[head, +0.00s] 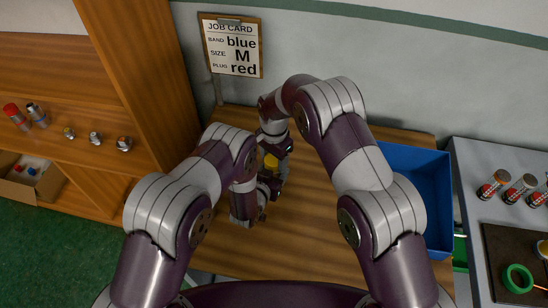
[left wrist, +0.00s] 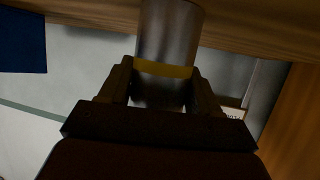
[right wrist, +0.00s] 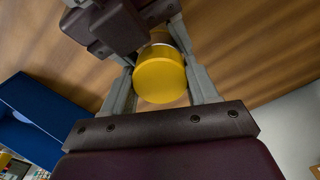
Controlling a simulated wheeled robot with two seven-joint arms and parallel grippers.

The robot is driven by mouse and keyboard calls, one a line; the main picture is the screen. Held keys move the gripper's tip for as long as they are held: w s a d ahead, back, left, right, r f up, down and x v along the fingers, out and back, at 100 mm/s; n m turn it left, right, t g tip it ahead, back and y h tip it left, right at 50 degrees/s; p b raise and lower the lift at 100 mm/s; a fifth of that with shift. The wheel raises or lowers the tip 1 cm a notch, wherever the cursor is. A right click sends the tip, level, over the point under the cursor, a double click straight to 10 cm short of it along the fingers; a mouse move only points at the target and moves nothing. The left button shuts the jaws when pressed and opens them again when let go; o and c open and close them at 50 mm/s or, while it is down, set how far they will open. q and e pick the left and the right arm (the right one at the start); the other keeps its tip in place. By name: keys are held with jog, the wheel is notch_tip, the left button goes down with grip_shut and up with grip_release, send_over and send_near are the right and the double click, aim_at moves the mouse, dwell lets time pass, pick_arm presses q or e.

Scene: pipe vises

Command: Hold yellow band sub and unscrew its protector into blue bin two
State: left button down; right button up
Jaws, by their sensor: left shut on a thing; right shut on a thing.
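The yellow band sub (left wrist: 165,45) is a grey metal cylinder with a yellow ring. My left gripper (left wrist: 163,82) is shut around it near the ring in the left wrist view. Its yellow protector (right wrist: 160,75) is a round cap between the fingers of my right gripper (right wrist: 162,88), which is shut on it. The protector shows as a small yellow patch in the head view (head: 271,161), above the table between both grippers. The grippers face each other closely. I cannot tell whether cap and sub are still threaded together. A blue bin (head: 420,165) stands right of my right arm.
The wooden table (head: 310,225) is mostly clear in front. A job card (head: 232,47) hangs on the back wall. A shelf (head: 75,150) with small fittings is at the left. A grey bench (head: 480,220) at the right holds several red-marked cylinders and a green ring (head: 517,278).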

jog(key=n, duration=1)
jog(key=shift+n, duration=0.4)
jog(key=o, duration=1.2)
jog(key=shift+c, duration=0.2)
